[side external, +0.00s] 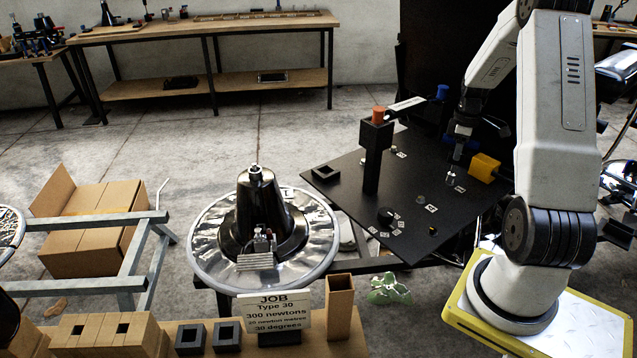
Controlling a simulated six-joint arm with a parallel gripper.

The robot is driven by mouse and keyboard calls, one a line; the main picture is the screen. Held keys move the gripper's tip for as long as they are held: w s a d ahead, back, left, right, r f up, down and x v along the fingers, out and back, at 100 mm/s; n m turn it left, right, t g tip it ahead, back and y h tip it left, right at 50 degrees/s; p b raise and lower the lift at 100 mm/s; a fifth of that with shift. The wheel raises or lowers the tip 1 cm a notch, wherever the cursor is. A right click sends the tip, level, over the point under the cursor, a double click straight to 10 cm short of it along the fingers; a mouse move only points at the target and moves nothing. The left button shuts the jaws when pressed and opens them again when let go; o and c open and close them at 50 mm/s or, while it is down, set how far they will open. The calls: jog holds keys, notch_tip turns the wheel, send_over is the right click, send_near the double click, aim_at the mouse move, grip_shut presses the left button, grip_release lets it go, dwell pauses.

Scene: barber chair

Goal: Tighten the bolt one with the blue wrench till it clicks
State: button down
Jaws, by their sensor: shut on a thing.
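My gripper (459,143) hangs over the right part of a black plate (335,205), close to the yellow block (485,167). Below my gripper, a small metal bolt-like piece (450,178) stands on the plate beside a marked label. Another small grey piece (420,199) is to its left. The label numbers are too small to read, so bolt one is uncertain.
A round chrome base (215,250) with a black cone stands left. A job sign (273,311) and wooden blocks (95,331) line the front.

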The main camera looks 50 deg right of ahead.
jog(key=shift+m, duration=1.2)
jog(key=shift+m, duration=2.3)
jog(key=shift+m, duration=0.3)
jog(key=shift+m, duration=0.7)
jog(key=shift+n, duration=0.3)
jog(key=shift+n, duration=1.5)
